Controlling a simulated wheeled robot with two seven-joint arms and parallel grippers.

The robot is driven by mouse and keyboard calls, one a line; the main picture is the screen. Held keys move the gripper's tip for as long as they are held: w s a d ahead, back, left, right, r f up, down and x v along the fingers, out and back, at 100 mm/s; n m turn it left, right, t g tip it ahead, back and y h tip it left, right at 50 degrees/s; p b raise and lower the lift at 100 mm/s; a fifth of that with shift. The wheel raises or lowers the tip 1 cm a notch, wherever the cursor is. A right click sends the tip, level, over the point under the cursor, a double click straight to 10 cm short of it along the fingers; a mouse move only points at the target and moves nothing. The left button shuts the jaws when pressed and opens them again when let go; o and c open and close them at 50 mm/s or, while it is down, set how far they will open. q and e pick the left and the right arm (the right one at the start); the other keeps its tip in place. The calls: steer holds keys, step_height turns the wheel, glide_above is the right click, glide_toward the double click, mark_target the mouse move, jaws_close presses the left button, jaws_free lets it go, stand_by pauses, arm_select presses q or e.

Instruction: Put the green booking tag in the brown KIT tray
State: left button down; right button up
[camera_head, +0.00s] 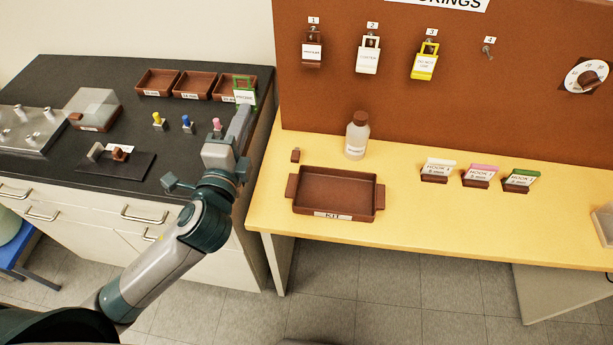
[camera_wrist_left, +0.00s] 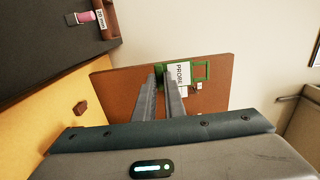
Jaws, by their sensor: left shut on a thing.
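The green booking tag (camera_head: 244,84) has a green frame and a white label. My left gripper (camera_head: 242,108) is shut on it, over the right end of the dark bench near the rightmost small tray. In the left wrist view, the tag (camera_wrist_left: 201,71) shows at the fingertips of the left gripper (camera_wrist_left: 164,78), its label reading "PROBE". The brown KIT tray (camera_head: 335,187) sits empty on the yellow table, to the right of and nearer than the gripper. My right gripper is out of view.
A white bottle (camera_head: 356,140) stands behind the KIT tray, with a small brown block (camera_head: 295,155) at its back left. Several card holders (camera_head: 477,178) stand to the right. The brown board (camera_head: 400,110) with hanging tags rises behind. Small brown trays (camera_head: 193,85) line the dark bench.

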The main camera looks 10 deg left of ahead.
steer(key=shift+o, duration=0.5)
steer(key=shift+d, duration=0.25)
